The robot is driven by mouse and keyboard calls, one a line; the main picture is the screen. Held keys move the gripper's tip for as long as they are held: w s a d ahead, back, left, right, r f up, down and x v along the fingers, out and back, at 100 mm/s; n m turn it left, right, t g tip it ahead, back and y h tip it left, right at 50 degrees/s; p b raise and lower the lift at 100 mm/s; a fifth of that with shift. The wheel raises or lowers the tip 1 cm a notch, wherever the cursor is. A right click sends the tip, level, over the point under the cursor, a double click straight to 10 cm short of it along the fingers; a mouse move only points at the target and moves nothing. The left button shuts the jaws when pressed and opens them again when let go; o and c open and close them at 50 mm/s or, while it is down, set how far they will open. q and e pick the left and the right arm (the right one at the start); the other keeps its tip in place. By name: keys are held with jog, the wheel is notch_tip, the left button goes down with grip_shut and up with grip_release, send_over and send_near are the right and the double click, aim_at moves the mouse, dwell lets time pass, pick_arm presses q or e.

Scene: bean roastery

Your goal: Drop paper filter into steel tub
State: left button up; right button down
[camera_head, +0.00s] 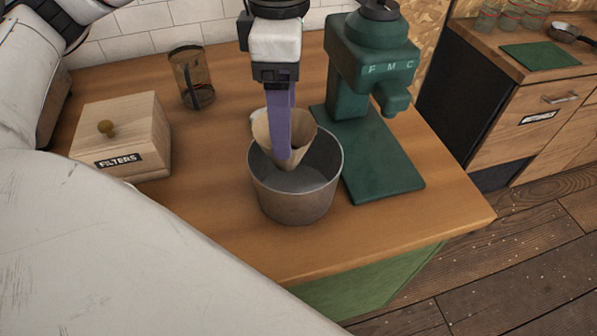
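The brown cone-shaped paper filter (302,142) hangs upright, point down, at the steel tub's mouth. Its tip is within the tub's outline and its upper edge stands above the rim. The grey steel tub (293,206) stands on the wooden counter, and its visible floor looks empty. My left gripper (282,154) points straight down from above, its purple fingers close together and overlapping the filter. It appears shut on the filter, though the fingers hide part of the contact. My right gripper is not in view.
A wooden box labelled FILTERS (118,137) with a knobbed lid stands left. A brown glass (193,78) is behind it. A green grinder (372,60) with a flat base (383,170) stands close right of the tub. The counter's front strip (395,222) is clear.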

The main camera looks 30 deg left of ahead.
pick_arm(q)
jog(key=o, duration=1.3)
jog(key=shift+o, duration=0.2)
jog(key=shift+r, duration=0.15)
notch_tip(320, 180, up, 10)
jog(key=p, duration=0.1)
